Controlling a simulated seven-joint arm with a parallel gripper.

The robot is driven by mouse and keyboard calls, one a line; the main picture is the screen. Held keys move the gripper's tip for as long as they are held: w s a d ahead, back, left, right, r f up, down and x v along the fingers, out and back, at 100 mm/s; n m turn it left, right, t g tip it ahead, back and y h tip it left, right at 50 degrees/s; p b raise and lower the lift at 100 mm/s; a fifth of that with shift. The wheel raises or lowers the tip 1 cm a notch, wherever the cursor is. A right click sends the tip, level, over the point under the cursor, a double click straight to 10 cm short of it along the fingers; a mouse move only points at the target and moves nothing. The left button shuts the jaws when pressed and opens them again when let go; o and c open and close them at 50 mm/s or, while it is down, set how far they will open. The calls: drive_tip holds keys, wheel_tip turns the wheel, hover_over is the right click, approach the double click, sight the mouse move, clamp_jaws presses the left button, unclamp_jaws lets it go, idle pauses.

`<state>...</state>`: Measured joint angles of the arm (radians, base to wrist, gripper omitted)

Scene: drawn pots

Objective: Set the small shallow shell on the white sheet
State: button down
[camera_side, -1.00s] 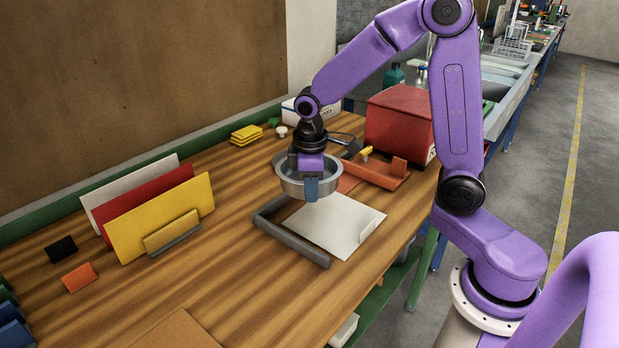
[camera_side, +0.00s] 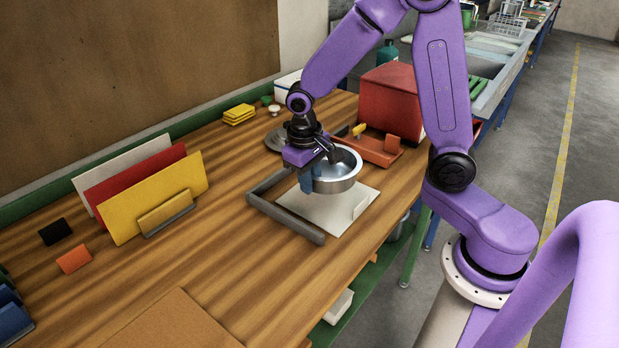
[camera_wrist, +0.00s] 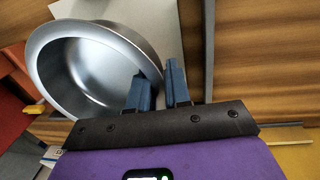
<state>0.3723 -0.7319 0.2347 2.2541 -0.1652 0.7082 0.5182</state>
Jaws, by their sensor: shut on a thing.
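The small shallow shell is a round silver metal bowl (camera_side: 341,172), with its open side up; it fills the left of the wrist view (camera_wrist: 95,70). My gripper (camera_side: 309,180) is shut on its rim at the near left side, with the blue fingers (camera_wrist: 160,85) pinching the wall. The white sheet (camera_side: 325,216) lies on the wooden bench under the bowl, and part of it shows in the wrist view (camera_wrist: 160,12). The bowl hides the sheet's back part. I cannot tell whether its base touches the sheet.
A grey angled rail (camera_side: 284,222) borders the sheet on the left. An orange tray (camera_side: 372,150) and a red box (camera_side: 392,102) stand behind. Upright white, red and yellow panels (camera_side: 150,205) stand at left. The bench between is clear. A grey disc (camera_side: 276,140) lies behind my wrist.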

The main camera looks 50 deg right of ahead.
drive_tip(key=shift+f, duration=2.4)
drive_tip(key=shift+f, duration=0.35)
drive_tip(key=c, duration=1)
unclamp_jaws()
drive_tip(key=r, duration=0.5)
drive_tip(key=a+r, duration=0.1)
drive_tip(key=r, duration=0.5)
drive_tip(key=a+r, duration=0.1)
drive_tip(key=r, duration=0.5)
drive_tip(key=shift+w+a+r, duration=0.1)
drive_tip(key=shift+r, duration=0.05)
